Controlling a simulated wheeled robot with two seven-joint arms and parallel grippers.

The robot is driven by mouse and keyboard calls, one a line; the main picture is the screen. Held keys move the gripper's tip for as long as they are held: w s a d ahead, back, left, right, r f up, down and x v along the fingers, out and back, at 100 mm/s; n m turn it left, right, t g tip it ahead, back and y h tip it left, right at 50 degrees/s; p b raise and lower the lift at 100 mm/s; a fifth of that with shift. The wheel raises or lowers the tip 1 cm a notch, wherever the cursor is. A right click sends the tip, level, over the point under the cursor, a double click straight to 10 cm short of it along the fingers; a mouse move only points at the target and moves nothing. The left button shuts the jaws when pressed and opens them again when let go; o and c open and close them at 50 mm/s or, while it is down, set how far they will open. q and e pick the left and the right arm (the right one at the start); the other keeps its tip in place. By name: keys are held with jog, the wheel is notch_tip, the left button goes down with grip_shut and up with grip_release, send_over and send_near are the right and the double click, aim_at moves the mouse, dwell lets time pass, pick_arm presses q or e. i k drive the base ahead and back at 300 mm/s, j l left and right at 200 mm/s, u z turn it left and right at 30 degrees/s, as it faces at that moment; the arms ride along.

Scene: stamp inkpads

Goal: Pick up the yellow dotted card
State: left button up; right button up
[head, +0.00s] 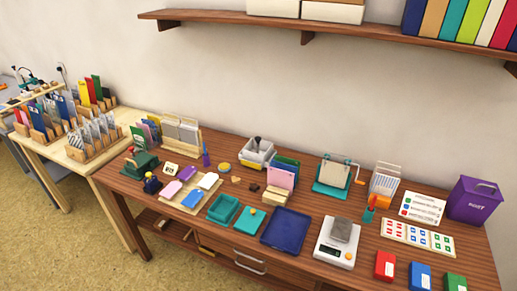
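No card that I can clearly make out as yellow with dots shows in the head view. On the pale wooden table (60,150) at the left, a yellow upright card or panel (84,94) stands in a rack (103,104) beside red and green ones; whether it has dots is too small to tell. Neither of my grippers is in view.
The brown table (300,237) carries a blue tray (286,230), a scale (337,243) bearing a grey block, a purple bin (475,200), a teal tray (223,209) and coloured boxes (385,265). A wall shelf (330,29) hangs above.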

aim_at(156, 121)
jog(key=j+u, duration=0.2)
jog(key=u, duration=0.2)
jog(key=j+u, duration=0.15)
jog(key=u, duration=0.25)
jog(key=i+j+u, duration=0.15)
jog(key=u, duration=0.3)
jog(key=i+j+u, duration=0.1)
jog(key=u, duration=0.3)
jog(key=i+j, duration=0.55)
